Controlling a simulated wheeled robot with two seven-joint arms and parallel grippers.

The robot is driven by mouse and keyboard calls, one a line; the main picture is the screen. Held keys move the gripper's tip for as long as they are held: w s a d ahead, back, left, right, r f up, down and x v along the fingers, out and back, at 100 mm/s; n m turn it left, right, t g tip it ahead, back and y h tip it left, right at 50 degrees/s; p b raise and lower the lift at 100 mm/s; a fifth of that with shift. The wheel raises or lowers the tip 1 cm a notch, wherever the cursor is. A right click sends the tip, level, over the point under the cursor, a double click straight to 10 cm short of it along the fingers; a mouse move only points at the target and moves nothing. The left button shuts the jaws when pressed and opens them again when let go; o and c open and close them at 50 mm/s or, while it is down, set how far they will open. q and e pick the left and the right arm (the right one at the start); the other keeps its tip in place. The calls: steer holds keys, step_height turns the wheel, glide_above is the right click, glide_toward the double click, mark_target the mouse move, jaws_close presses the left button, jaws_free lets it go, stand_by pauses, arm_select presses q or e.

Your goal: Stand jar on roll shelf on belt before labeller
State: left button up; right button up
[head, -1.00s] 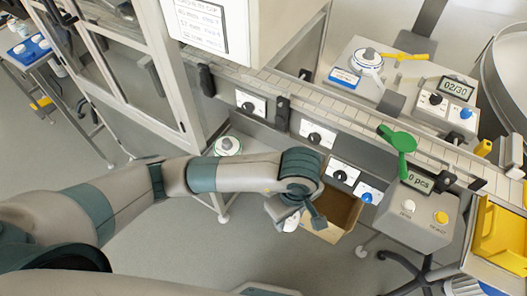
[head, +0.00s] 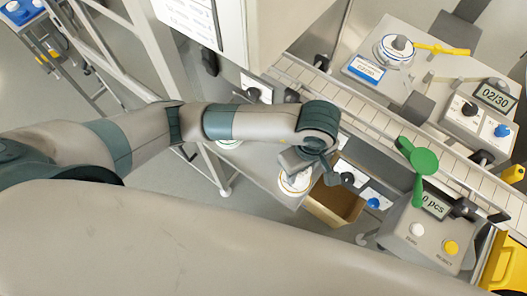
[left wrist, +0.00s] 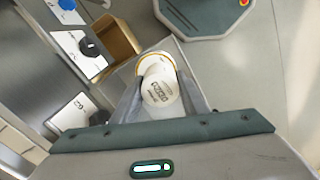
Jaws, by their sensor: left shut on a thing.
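My left gripper (head: 309,163) is shut on the white jar (left wrist: 160,88), whose top with dark print shows between the fingers in the left wrist view. In the head view the gripper hides most of the jar. A white round thing with a yellow ring (left wrist: 152,58) shows just behind the jar; I cannot tell whether they touch. They are at the right end of the low grey roll shelf (head: 262,170). The pale segmented belt (head: 385,124) runs diagonally behind and above. A machine with a white reel (head: 396,50) and 02/30 display stands beyond it. My right gripper is not in view.
An open cardboard box (head: 335,203) is right of the shelf end. Knob panels (head: 348,174) line the belt's front. A green paddle (head: 418,160) rises near the counter box (head: 428,230). A yellow bin (head: 503,262) is at lower right.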

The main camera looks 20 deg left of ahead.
arm_select(q)
steer(key=shift+a+f, duration=0.1)
steer(key=shift+f, duration=0.05)
steer(key=w+a+f+b, duration=0.1)
steer(key=a+f, duration=0.1)
steer(key=a, duration=0.1)
steer(key=w+a+f+b, duration=0.1)
steer(key=a+f, duration=0.1)
steer(key=a, duration=0.1)
steer(key=w+a+f+b, duration=0.1)
steer(key=a+f, duration=0.1)
steer(key=a, duration=0.1)
steer(key=shift+w+a+f, duration=0.15)
steer(key=shift+w+a, duration=0.15)
steer(key=shift+w, duration=0.05)
steer(key=shift+w+a+f, duration=0.2)
steer(key=shift+a+f, duration=0.05)
steer(key=shift+a, duration=0.3)
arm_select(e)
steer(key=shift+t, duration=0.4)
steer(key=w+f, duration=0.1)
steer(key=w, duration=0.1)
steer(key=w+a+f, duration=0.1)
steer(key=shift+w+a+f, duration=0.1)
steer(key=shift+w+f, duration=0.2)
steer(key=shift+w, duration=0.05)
